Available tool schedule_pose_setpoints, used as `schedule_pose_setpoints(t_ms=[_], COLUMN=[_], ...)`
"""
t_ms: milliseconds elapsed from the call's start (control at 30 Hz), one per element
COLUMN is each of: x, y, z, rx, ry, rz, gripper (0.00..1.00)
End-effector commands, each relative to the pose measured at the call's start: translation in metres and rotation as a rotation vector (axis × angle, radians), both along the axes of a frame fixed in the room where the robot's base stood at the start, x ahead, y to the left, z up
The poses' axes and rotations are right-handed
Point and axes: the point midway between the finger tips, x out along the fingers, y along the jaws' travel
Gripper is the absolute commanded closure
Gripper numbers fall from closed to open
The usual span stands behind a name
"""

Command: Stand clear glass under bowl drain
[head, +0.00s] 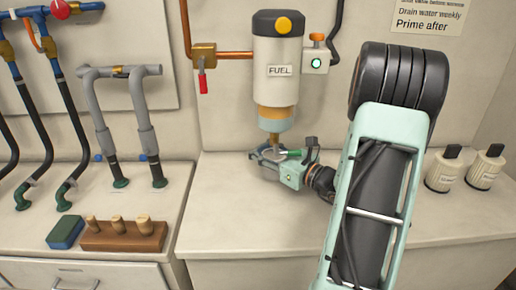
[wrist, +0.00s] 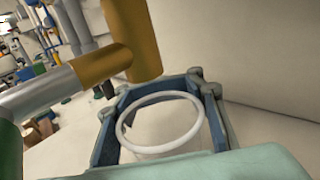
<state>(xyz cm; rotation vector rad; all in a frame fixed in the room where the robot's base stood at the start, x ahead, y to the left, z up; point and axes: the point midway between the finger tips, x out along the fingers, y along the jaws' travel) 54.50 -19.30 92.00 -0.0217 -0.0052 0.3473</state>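The fuel filter (head: 278,80) hangs on the back wall, with a clear amber-blue bowl (head: 274,118) and a brass drain (head: 273,139) at its bottom. My gripper (head: 268,156) is low over the counter, just below the drain. In the wrist view the clear glass (wrist: 162,126) stands between the two fingers, its pale round rim facing up, and both fingers lie against its sides. The brass drain (wrist: 140,45), with a silver and green lever (wrist: 60,90), ends near the glass's rim. I cannot tell whether the glass touches the counter (head: 225,205); its lower part is hidden.
Two cream bottles with black caps (head: 445,168) stand on the right. A wooden block with pegs (head: 122,235) and a blue-green block (head: 66,232) lie on the left counter, below grey pipes (head: 120,75) and black hoses (head: 75,130). The counter front is clear.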

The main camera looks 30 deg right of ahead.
Motion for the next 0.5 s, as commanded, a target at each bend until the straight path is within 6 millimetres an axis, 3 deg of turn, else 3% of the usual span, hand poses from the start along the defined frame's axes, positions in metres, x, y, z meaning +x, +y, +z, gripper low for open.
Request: schedule_pose_setpoints(t_ms=[33, 300, 500], x=[0.0000, 0.0000, 0.0000], y=[0.0000, 0.0000, 0.0000], z=[-0.0002, -0.0001, 0.0000], rx=[0.000, 0.000, 0.000], ry=[0.001, 0.001, 0.001], rz=[0.000, 0.000, 0.000], gripper=[0.71, 0.42, 0.42])
